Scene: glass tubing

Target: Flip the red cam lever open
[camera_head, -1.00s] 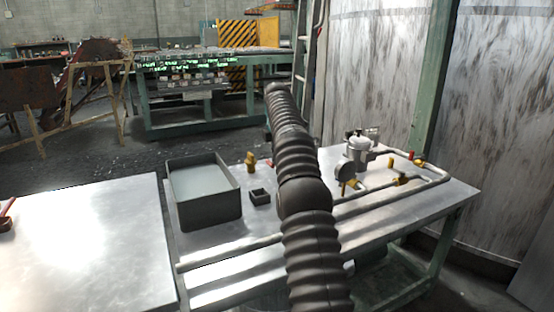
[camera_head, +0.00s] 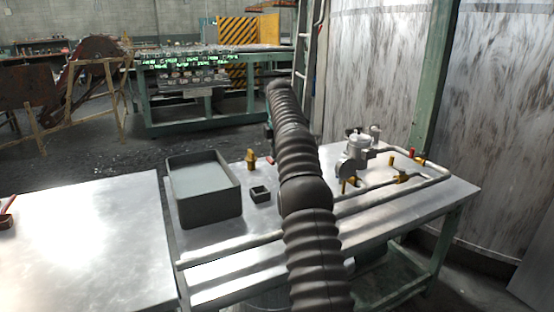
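A small red part (camera_head: 411,153), which may be the red cam lever, stands upright by a brass fitting (camera_head: 420,161) at the far right corner of the glass tubing (camera_head: 437,170). It is too small to tell whether it is open or shut. A second small red piece (camera_head: 270,160) shows on the table just left of my dark ribbed arm. A grey metal device (camera_head: 356,153) sits on the tubing, with brass parts below it. My gripper cannot be made out; my arm rises across the middle of the view and its far end is hidden.
A grey open bin (camera_head: 205,212), a small black box (camera_head: 260,195) and a brass piece (camera_head: 250,159) stand on the metal table (camera_head: 385,225), left of my arm. A large metal tank stands close behind on the right.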

